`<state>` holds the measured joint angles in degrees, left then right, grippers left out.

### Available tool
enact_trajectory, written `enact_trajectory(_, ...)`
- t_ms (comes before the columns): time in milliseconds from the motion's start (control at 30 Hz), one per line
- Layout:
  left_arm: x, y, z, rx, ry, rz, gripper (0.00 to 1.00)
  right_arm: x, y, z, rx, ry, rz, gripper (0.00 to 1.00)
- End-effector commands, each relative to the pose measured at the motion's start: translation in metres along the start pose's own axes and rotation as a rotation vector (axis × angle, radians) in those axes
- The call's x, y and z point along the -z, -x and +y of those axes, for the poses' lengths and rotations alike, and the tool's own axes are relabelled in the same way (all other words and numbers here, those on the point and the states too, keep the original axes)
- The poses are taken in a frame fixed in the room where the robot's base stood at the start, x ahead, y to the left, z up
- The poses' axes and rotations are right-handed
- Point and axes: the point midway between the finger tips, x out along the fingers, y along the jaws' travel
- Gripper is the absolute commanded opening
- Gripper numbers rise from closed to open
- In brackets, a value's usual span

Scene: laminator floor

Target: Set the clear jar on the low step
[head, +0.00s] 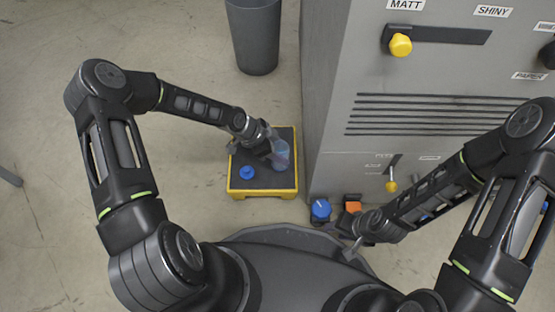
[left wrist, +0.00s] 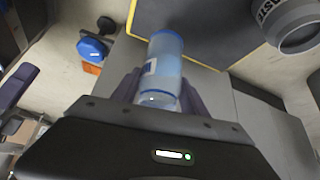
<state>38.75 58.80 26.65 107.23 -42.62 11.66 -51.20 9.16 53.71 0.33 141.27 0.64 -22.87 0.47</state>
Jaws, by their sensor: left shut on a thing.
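The clear jar (head: 281,157), see-through with a bluish tint, is held by my left gripper (head: 268,147) over the right part of the low step. In the left wrist view the jar (left wrist: 165,62) sits between the two fingers, with a blue end and a pale label. The low step (head: 262,192) has a dark top and a yellow rim; a corner of it shows in the left wrist view (left wrist: 205,22). I cannot tell whether the jar touches the step. My right gripper (head: 352,247) is low beside the machine, its fingers too unclear to read.
A blue knob-like thing (head: 247,172) lies on the step's left part. A grey bin (head: 253,38) stands behind the step. The grey machine (head: 335,120) rises close on the right. Blue (head: 320,209) and orange (head: 353,206) things sit at its foot.

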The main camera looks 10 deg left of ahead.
Motion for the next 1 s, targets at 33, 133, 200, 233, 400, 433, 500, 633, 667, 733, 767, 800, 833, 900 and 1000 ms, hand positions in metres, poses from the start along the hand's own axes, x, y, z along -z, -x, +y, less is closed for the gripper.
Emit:
enact_trajectory(33, -0.005, -0.008, -0.001, 0.001, 0.000, 0.001, 0.03, 0.000, -0.006, 0.002, 0.000, 0.000, 0.002, 0.36)
enact_trajectory(133, -0.007, -0.011, -0.001, 0.002, -0.001, 0.001, 0.03, 0.001, -0.006, 0.002, 0.000, 0.000, 0.004, 0.36)
enact_trajectory(200, -0.007, -0.011, -0.001, 0.002, -0.001, 0.001, 0.03, 0.001, -0.006, 0.002, 0.000, 0.000, 0.004, 0.36)
enact_trajectory(233, -0.006, -0.011, -0.001, 0.002, -0.001, 0.001, 0.03, 0.001, -0.005, 0.002, 0.000, 0.000, 0.004, 0.36)
enact_trajectory(400, -0.007, -0.011, -0.001, 0.002, -0.001, 0.001, 0.03, 0.001, -0.006, 0.002, 0.000, 0.000, 0.004, 0.36)
enact_trajectory(433, -0.008, -0.013, -0.001, 0.002, 0.000, 0.001, 0.03, 0.001, -0.007, 0.002, 0.000, 0.000, 0.005, 0.36)
enact_trajectory(500, -0.013, -0.020, -0.001, 0.001, 0.000, 0.001, 0.03, 0.001, -0.011, 0.004, 0.001, 0.000, 0.006, 0.36)
enact_trajectory(633, -0.023, -0.037, -0.001, 0.001, 0.001, 0.001, 0.03, 0.002, -0.020, 0.007, 0.002, -0.001, 0.008, 0.36)
enact_trajectory(667, -0.025, -0.040, -0.001, 0.002, 0.001, 0.001, 0.03, 0.003, -0.021, 0.007, 0.002, -0.002, 0.008, 0.36)
enact_trajectory(733, -0.027, -0.043, -0.001, 0.001, 0.000, 0.001, 0.03, 0.003, -0.021, 0.007, 0.002, -0.002, 0.008, 0.36)
enact_trajectory(767, -0.027, -0.043, -0.001, 0.001, -0.001, 0.001, 0.03, 0.003, -0.021, 0.007, 0.003, -0.002, 0.008, 0.36)
enact_trajectory(800, -0.027, -0.043, -0.001, 0.002, -0.001, 0.001, 0.03, 0.003, -0.020, 0.007, 0.003, -0.002, 0.008, 0.36)
enact_trajectory(833, -0.026, -0.042, -0.001, 0.002, -0.001, 0.001, 0.03, 0.003, -0.020, 0.007, 0.003, -0.002, 0.008, 0.36)
enact_trajectory(900, -0.026, -0.042, -0.001, 0.002, -0.001, 0.001, 0.03, 0.003, -0.020, 0.007, 0.003, -0.002, 0.008, 0.36)
enact_trajectory(1000, -0.027, -0.042, -0.001, 0.002, -0.001, 0.001, 0.03, 0.003, -0.020, 0.007, 0.003, -0.002, 0.008, 0.36)
